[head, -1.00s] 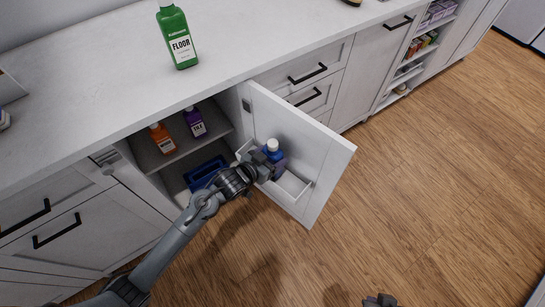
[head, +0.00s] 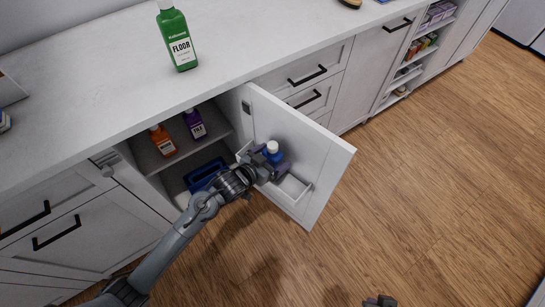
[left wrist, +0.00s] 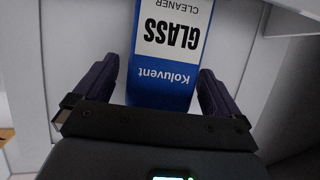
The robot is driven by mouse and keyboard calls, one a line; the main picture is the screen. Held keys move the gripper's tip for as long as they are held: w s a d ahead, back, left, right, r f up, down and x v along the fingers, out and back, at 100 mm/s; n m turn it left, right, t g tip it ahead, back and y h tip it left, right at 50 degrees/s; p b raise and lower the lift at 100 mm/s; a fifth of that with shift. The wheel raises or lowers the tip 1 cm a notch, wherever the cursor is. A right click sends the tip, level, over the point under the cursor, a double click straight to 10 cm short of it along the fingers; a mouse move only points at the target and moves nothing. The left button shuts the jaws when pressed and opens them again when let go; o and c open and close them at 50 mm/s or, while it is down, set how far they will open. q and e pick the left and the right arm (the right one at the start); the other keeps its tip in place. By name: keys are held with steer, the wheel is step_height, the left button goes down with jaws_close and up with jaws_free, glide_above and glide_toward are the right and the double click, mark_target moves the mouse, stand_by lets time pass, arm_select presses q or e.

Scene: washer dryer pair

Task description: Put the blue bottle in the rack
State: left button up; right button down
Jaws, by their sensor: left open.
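The blue bottle (head: 272,148) has a white cap and stands at the left end of the white rack (head: 294,189) on the inside of the open cabinet door. Its base is hidden, so I cannot see whether it touches the rack floor. In the left wrist view, the bottle (left wrist: 165,88) shows a GLASS cleaner label, upside down. My left gripper (head: 273,163) has its fingers on either side of the bottle, and the left wrist view shows small gaps beside it, so the jaws (left wrist: 160,92) are open. Part of my right gripper (head: 380,301) shows at the bottom edge; its jaws are unclear.
The open cabinet holds an orange bottle (head: 162,140), a purple bottle (head: 195,124) and a blue caddy-like item (head: 205,173). A green floor-cleaner bottle (head: 177,38) stands on the counter (head: 110,75). The open door (head: 318,160) juts out over clear wooden floor (head: 430,190).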

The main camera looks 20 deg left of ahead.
arm_select(q)
steer(key=s+a+r+g+y+p, duration=0.1)
steer(key=s+g, duration=0.2)
steer(key=s, duration=0.7)
steer(key=s+a+r+n+g+y+p, duration=0.1)
steer(key=s+a+g, duration=0.1)
steer(key=s, duration=0.7)
steer(key=s+a+r+g+y+p, duration=0.1)
steer(key=s+g, duration=0.3)
steer(key=s, duration=0.6)
steer(key=shift+s+a+r+n+y+p, duration=0.35)
steer(key=shift+a+n+y+p, duration=0.1)
steer(key=shift+y+p, duration=0.15)
